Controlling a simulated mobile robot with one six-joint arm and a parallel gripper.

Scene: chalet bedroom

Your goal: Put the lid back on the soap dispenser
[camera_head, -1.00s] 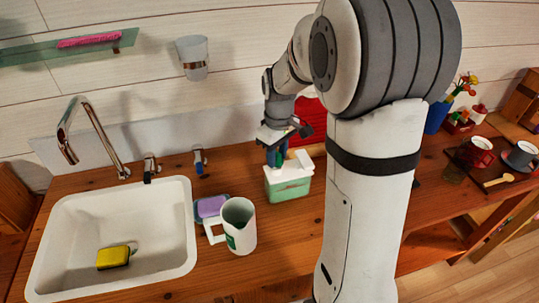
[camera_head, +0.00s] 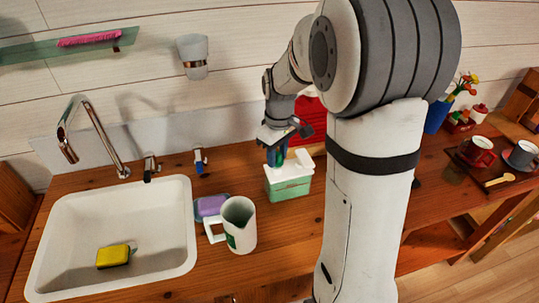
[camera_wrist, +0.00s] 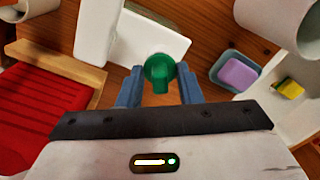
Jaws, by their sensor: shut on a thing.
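The soap dispenser appears to be the pale green box with a white top (camera_head: 289,190) on the wooden counter, right of the white pitcher. A raised white block stands at one side of its top. My gripper (camera_head: 278,143) is directly above the dispenser, pointing down. In the wrist view, the blue fingers of my gripper (camera_wrist: 160,86) are shut on a round green piece, which looks like the lid (camera_wrist: 159,70). The dispenser's white top (camera_wrist: 150,38) lies just beyond it. Whether the green piece touches the top cannot be told.
The white sink (camera_head: 112,240) is farther left, a yellow sponge (camera_head: 114,256) inside. Two cups and a spoon sit on a dark tray (camera_head: 507,176) at right.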

